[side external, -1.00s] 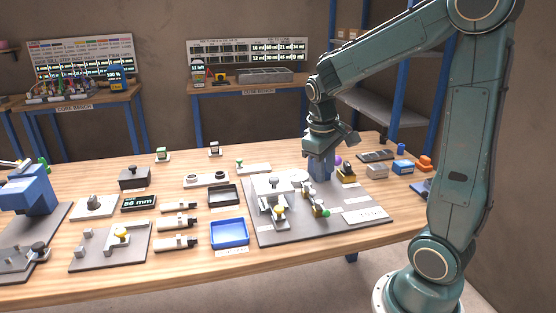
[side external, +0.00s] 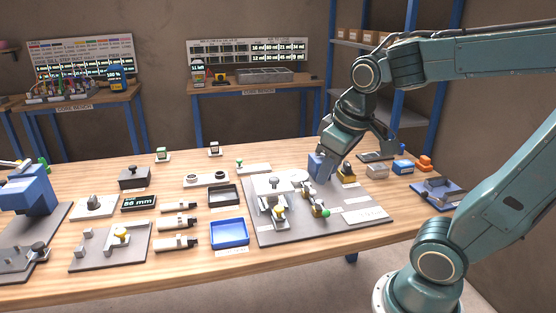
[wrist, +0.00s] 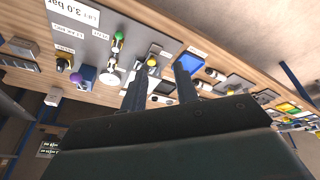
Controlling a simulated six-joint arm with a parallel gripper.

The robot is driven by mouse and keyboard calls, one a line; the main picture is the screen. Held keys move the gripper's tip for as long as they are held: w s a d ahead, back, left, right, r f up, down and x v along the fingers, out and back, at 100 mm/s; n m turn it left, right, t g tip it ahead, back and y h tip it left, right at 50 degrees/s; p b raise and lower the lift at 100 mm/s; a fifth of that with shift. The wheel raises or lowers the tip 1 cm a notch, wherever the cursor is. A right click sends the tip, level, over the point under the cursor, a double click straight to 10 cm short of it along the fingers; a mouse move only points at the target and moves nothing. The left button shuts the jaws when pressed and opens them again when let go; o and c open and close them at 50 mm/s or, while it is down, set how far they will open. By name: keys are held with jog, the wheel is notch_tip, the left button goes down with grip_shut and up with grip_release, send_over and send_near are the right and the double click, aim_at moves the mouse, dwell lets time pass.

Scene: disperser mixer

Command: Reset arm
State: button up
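My gripper (wrist: 162,82) shows two dark fingers spread apart in the wrist view, with nothing seen between them. In the side view my gripper (side external: 326,150) is tilted above the blue column (side external: 320,167) of the mixer station; its fingertips are hard to make out, and I cannot tell the exact gap to the column. The station's grey base plate (side external: 275,233) carries a white-topped fixture (side external: 273,187) and a valve with a green knob (side external: 326,212). The green knob also shows in the wrist view (wrist: 118,38).
A blue tray (side external: 229,233) and a black tray (side external: 223,195) lie left of the plate, near several pen-like tools (side external: 177,243). Small blocks (side external: 403,167) sit at the right. Blue shelf posts (side external: 398,95) rise behind my arm.

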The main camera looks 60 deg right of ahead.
jog(key=s+a+r+n+t+y, duration=0.1)
jog(key=s+a+t, duration=0.1)
jog(key=s+a, duration=0.2)
jog(key=shift+s+a, duration=0.4)
jog(key=shift+a, duration=0.1)
jog(key=shift+o, duration=0.2)
jog(key=shift+r, duration=0.1)
